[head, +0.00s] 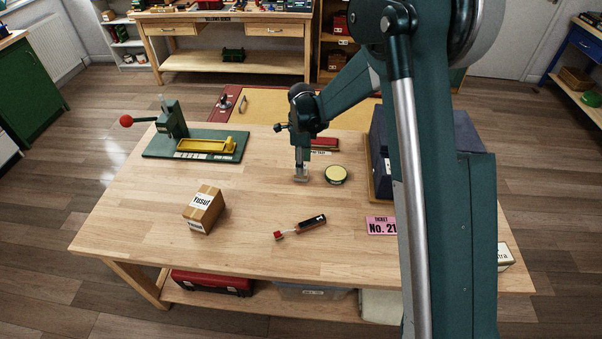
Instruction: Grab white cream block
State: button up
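My gripper (301,176) points down at the middle of the table, just left of a round yellow-green tin (336,175). A small pale patch shows at its fingertips, at or just above the tabletop. I cannot tell whether this is a white cream block or the fingertips themselves. The fingers are too small in view to show whether they are open or shut. No other white cream block shows clearly on the tabletop; my arm hides part of the right side.
The wooden table (150,220) holds a cardboard box (202,209), a screwdriver-like tool (301,227), a pink ticket card (381,225) and a green press (171,122) with a yellow tray (206,146). A red item (324,143) lies behind my gripper. A dark case (379,150) stands right. The table's left front is clear.

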jog(key=shift+f, duration=2.2)
jog(key=c, duration=1)
